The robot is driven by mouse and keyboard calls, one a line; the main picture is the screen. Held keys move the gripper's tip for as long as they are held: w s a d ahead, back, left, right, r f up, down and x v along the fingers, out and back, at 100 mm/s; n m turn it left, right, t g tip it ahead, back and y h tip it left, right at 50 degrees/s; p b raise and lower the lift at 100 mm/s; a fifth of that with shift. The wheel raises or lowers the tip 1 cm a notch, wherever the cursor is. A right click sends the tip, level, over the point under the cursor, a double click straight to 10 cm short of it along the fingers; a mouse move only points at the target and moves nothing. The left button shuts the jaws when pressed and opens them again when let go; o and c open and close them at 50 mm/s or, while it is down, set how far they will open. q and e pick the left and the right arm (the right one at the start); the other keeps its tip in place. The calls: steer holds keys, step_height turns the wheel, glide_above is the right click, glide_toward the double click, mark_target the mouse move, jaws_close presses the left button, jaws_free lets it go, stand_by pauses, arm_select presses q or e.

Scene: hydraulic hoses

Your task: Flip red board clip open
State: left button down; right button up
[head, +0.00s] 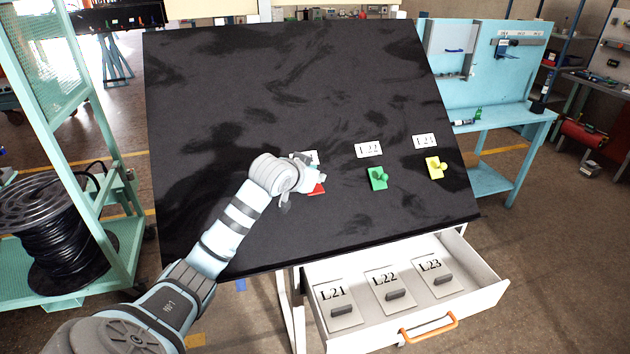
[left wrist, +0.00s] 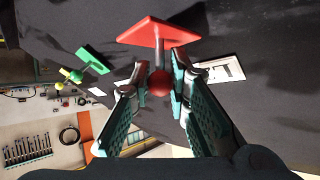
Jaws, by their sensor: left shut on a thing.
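The red board clip (head: 318,189) is on the sloping black board (head: 250,90), below a white label (head: 314,157), and mostly hidden behind my left gripper (head: 312,178) in the head view. In the left wrist view the red clip (left wrist: 158,34) shows its flat red plate, a grey stem and a red ball knob (left wrist: 159,83). The two fingers of my left gripper (left wrist: 160,80) are shut on the knob and stem, one on each side. My right gripper is not in view.
A green clip (head: 378,178) and a yellow clip (head: 434,167) sit to the right under labels L22 and L23. An open white drawer (head: 480,285) with labelled plates juts out below the board. A cable reel (head: 50,235) stands at left.

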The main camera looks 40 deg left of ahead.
arm_select(q)
steer(key=g+h, duration=0.1)
steer(key=w+a+r+n+g+h, duration=0.1)
steer(key=shift+a+r+g+h, duration=0.2)
steer(key=shift+r+g+h, duration=0.1)
steer(key=shift+h, duration=0.1)
steer(key=shift+w+a+n+g+h, duration=0.3)
steer(key=shift+a+n+g+h, duration=0.3)
steer(key=shift+h, duration=0.3)
steer(key=shift+d, duration=0.1)
steer(key=c, duration=1.5)
jaws_free()
steer(key=v, duration=1.2)
steer(key=shift+w+r, duration=0.15)
steer(key=shift+w, duration=0.05)
